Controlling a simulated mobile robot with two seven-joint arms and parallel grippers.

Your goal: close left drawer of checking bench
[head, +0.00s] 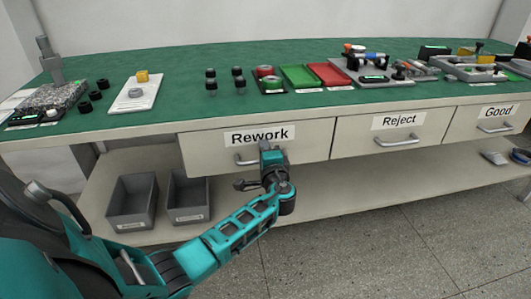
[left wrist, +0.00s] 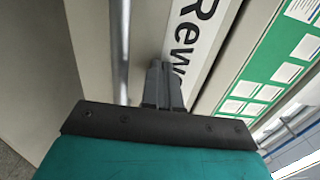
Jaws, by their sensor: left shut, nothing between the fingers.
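The left drawer (head: 205,150) of the bench has a beige front with a "Rework" label and a bar handle. I cannot tell how far its front stands out from the bench. My left gripper (head: 265,147) is in front of this drawer, at the lower edge of the label, and hides part of the handle (head: 243,160). In the left wrist view the shut, empty fingers (left wrist: 160,68) point at the drawer front by the "Rework" label (left wrist: 191,45), beside the handle bar (left wrist: 120,50). Contact with the front is unclear. My right gripper is not in view.
The "Reject" drawer (head: 350,140) and "Good" drawer (head: 465,127) are to the right. Two grey bins (head: 133,212) stand on the lower shelf (head: 340,185). The green bench top (head: 190,75) carries trays, small parts and fixtures. The floor (head: 400,240) in front is clear.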

